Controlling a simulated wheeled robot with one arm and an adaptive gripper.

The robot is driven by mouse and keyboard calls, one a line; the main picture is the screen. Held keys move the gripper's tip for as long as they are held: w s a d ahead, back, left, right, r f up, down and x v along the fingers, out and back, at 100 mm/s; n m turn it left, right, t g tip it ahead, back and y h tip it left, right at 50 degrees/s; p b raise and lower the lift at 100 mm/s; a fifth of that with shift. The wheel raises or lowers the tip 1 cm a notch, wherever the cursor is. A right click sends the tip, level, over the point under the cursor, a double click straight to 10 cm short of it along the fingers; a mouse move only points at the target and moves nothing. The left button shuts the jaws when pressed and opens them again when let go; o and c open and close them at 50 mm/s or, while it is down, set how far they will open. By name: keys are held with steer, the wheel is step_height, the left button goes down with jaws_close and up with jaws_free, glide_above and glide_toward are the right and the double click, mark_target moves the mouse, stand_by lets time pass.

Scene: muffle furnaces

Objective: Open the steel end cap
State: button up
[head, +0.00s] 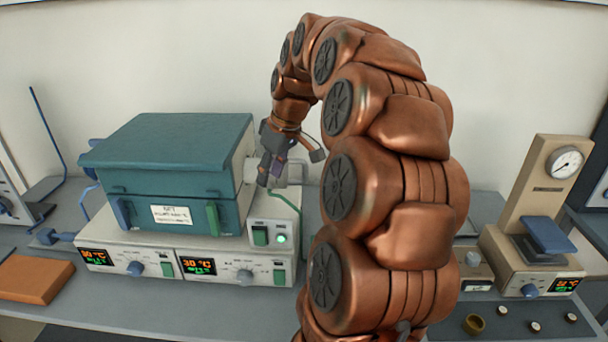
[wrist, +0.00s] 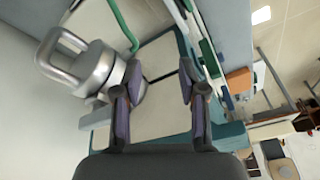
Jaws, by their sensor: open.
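The steel end cap (wrist: 100,68) is a round metal cap with a looped bar handle (wrist: 52,48), at the upper left in the wrist view. In the head view the cap (head: 249,172) shows only partly at the right end of the teal furnace (head: 165,143), behind my gripper. My gripper (head: 269,172) is open and points down beside that end. In the wrist view its two fingers (wrist: 160,74) are spread with nothing held between them. The left finger overlaps the cap's edge; I cannot tell if it touches. The handle lies outside the fingers.
The furnace stands on a white control base (head: 215,262) with lit displays. An orange-brown block (head: 36,281) lies at the left. A beige instrument with a dial (head: 540,225) stands at the right. My arm hides the bench between them.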

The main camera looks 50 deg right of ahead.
steer(key=t+h, duration=0.1)
glide_toward(305, 176)
steer(key=w+f, duration=0.1)
steer(key=shift+m, duration=0.3)
steer(key=shift+d+p+x, duration=0.15)
steer(key=shift+p+x, duration=0.15)
steer(key=shift+x, duration=1.7)
steer(key=shift+d+p+x, duration=0.1)
steer(key=shift+p+x, duration=0.15)
steer(key=shift+x, duration=1.7)
steer(key=shift+w+r, duration=0.1)
steer(key=shift+w, duration=0.05)
jaws_close()
